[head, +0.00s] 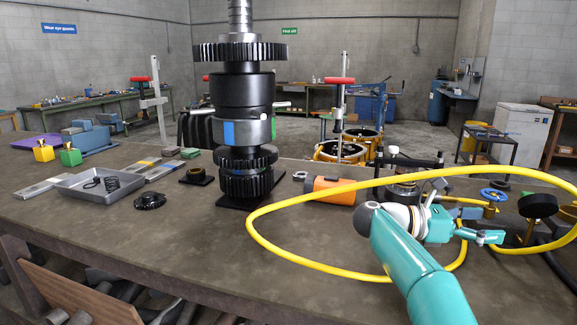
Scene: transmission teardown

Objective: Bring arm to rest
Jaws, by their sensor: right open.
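My right arm (418,272) is teal and comes in from the bottom right, over the workbench (185,245). Its gripper (480,226) points right, with its fingers apart. I see nothing held between them. A yellow hose (300,262) loops around and behind this arm. My left arm and gripper are not in this view. The gear shaft assembly (241,95) stands upright on a dark base at the bench's middle, well left of my right gripper.
An orange cylinder (331,190) lies between the shaft and my right arm. A grey tray (88,193) sits left. The bench's front middle is largely clear.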

